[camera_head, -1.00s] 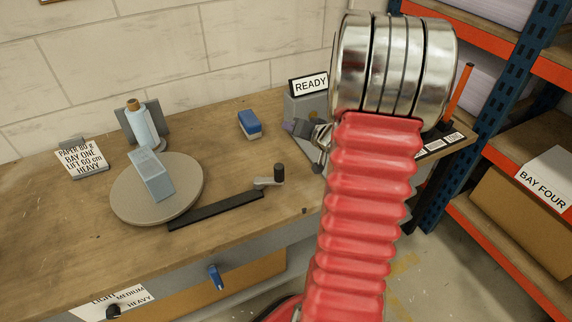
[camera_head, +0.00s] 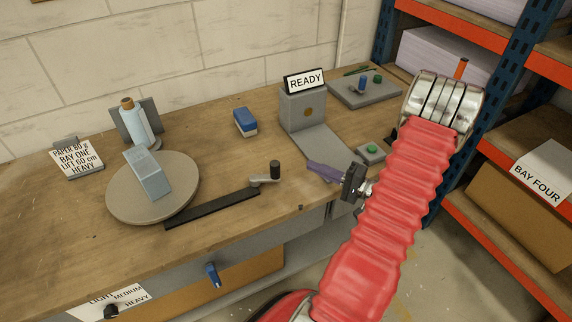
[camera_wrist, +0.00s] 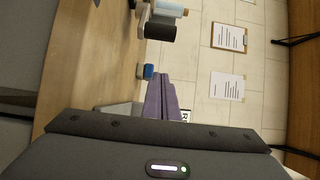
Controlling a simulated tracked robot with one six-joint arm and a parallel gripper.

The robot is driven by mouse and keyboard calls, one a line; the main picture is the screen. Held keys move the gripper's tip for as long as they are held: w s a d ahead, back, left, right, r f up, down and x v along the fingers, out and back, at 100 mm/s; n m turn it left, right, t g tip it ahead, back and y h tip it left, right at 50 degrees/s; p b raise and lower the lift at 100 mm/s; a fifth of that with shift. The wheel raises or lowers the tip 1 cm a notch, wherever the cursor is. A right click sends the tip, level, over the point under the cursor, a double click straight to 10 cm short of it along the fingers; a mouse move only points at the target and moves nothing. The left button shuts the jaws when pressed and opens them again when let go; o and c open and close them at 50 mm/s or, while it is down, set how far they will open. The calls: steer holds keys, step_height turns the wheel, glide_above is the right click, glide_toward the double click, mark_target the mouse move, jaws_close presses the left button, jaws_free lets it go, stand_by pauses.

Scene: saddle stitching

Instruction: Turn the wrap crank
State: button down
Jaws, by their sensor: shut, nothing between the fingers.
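The crank (camera_head: 265,181) is a short grey arm with an upright black knob (camera_head: 275,169). It sits at the right end of a black bar that runs to a round turntable (camera_head: 120,205) on the bench. A dark cylinder that looks like the knob also shows near the top of the wrist view (camera_wrist: 160,28). My gripper (camera_head: 312,165) has purple fingers, shut and empty, pointing left. It is to the right of the crank and apart from it. The closed fingers also show in the wrist view (camera_wrist: 163,82).
A tilted grey-blue block (camera_head: 150,178) is on the turntable, with a bottle (camera_head: 134,122) behind. A blue block (camera_head: 245,122) and the READY stand (camera_head: 303,108) are at the back. A green button (camera_head: 371,149) is right of my gripper. Shelving (camera_head: 500,45) stands at right.

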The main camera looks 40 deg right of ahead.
steer(key=x, duration=1)
steer(key=shift+w, duration=0.15)
steer(key=shift+s+a, duration=0.8)
steer(key=shift+a, duration=0.1)
steer(key=shift+s+a, duration=0.5)
steer(key=shift+a, duration=0.2)
steer(key=shift+a, duration=0.15)
steer(key=shift+s+m+h, duration=0.15)
steer(key=shift+m+h, duration=0.15)
steer(key=shift+h, duration=0.1)
steer(key=shift+a, duration=0.1)
